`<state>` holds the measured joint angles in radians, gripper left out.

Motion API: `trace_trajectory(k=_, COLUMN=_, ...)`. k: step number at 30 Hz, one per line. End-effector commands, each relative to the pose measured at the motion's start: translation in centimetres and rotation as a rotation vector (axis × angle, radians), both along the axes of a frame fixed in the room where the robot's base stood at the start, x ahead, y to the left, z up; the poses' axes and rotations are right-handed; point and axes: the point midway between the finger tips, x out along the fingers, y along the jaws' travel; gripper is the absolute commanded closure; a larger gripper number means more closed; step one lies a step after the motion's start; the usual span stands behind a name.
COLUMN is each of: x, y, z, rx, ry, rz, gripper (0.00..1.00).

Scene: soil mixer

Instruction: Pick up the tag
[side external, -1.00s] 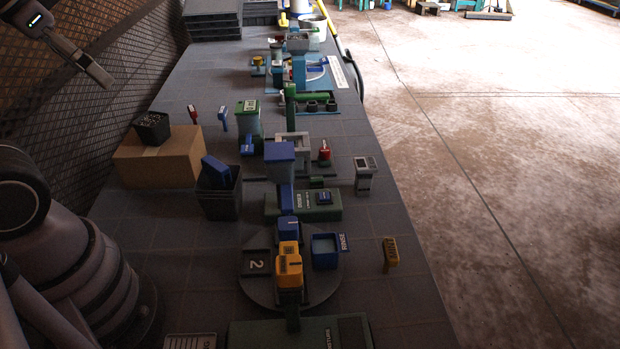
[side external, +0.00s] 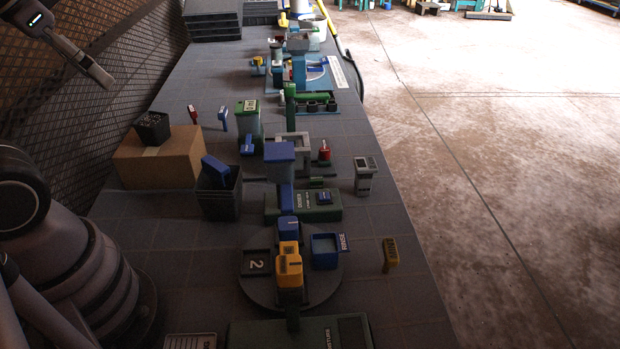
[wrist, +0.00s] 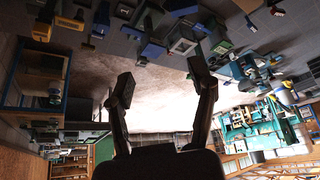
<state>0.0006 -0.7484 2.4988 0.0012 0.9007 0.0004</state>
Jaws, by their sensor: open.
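Several tag-like pieces stand on the table in the side external view: a yellow one (side external: 390,254) at the right edge, a red one (side external: 193,114) and a light blue one (side external: 223,119) behind the cardboard box. I cannot tell which is the tag meant. My gripper (side external: 97,72) shows partly at the upper left, raised and apart from all of them. In the wrist view my gripper (wrist: 162,88) has its two fingers spread wide with nothing between them.
A round turntable (side external: 318,287) carries a blue RINSE bin (side external: 325,251) and a dark tray marked 2. A cardboard box (side external: 157,158) with a black pot (side external: 152,127) stands at the left, beside a dark bin (side external: 220,197). Green and blue machines line the middle.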

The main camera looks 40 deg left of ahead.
Motion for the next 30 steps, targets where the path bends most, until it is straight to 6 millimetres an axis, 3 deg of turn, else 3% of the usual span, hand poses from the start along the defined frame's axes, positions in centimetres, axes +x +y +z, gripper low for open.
trace_trajectory(k=4, x=1.5, y=0.0, z=0.5, rx=0.054, ry=0.057, rz=-0.064, gripper=0.44)
trace_trajectory(k=7, x=4.2, y=-0.1, z=0.9, rx=0.149, ry=0.147, rz=-0.172, gripper=0.44)
trace_trajectory(k=12, x=10.9, y=-1.4, z=0.8, rx=0.379, ry=0.327, rz=-0.414, gripper=0.44)
trace_trajectory(k=17, x=17.6, y=-4.4, z=-1.2, rx=0.619, ry=0.481, rz=-0.638, gripper=0.44)
trace_trajectory(k=24, x=25.9, y=-12.2, z=-7.5, rx=1.016, ry=0.671, rz=-0.945, gripper=0.44)
trace_trajectory(k=30, x=29.5, y=-20.5, z=-15.5, rx=1.384, ry=0.784, rz=-1.157, gripper=0.44)
